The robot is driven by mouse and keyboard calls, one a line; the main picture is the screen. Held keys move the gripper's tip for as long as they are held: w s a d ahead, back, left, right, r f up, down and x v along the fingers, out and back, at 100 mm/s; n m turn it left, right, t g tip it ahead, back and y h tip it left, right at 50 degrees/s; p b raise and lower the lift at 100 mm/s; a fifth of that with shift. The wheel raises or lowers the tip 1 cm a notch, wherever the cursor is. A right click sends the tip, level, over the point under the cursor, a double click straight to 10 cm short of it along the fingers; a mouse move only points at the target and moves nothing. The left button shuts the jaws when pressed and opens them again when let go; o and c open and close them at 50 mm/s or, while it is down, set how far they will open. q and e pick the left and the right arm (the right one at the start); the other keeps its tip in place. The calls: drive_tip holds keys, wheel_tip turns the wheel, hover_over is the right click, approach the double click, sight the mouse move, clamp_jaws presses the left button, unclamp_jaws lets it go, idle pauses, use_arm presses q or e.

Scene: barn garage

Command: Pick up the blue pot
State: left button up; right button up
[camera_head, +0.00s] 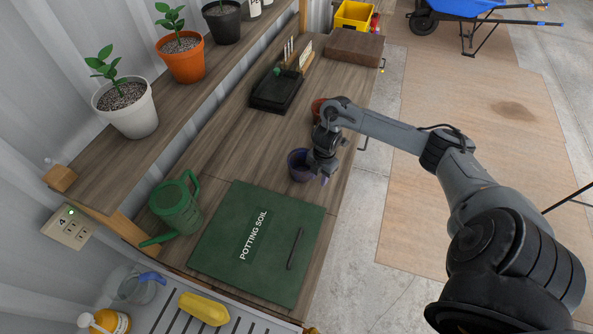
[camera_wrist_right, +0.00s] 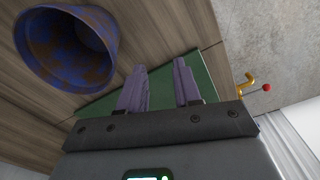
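The blue pot (camera_head: 298,168) stands on the wooden bench, just beyond the potting soil bin. In the right wrist view the blue pot (camera_wrist_right: 68,48) is blue with brown patches, has an open mouth and lies to the upper left of the fingers. My right gripper (camera_head: 324,175) is low over the bench, beside the pot on its right; the wrist partly covers the pot. In the right wrist view the two fingers of my right gripper (camera_wrist_right: 160,82) are apart with nothing between them. My left gripper is not in view.
The green potting soil lid (camera_head: 226,228) is in front of the pot. A reddish pot (camera_head: 318,107) is behind my right wrist. A black tray (camera_head: 277,92) stands farther back, and a green watering can (camera_head: 176,208) at left. The bench's right edge is close to my gripper.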

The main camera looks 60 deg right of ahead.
drive_tip(key=w+d+r+t+b, duration=0.1)
drive_tip(key=w+d+r, duration=0.2)
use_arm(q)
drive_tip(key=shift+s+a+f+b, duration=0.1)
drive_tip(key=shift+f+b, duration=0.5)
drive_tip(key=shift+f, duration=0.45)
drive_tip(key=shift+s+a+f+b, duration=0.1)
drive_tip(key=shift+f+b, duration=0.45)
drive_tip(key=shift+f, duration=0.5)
use_arm(e)
approach(308, 180)
drive_tip(key=shift+h, duration=0.4)
drive_tip(key=shift+w+a+f, duration=0.1)
drive_tip(key=shift+w+f, duration=0.05)
drive_tip(key=shift+f, duration=1.15)
drive_tip(key=shift+w+a+f, duration=0.1)
drive_tip(key=shift+f, duration=1.15)
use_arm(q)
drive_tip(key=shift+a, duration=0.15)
use_arm(e)
clamp_jaws()
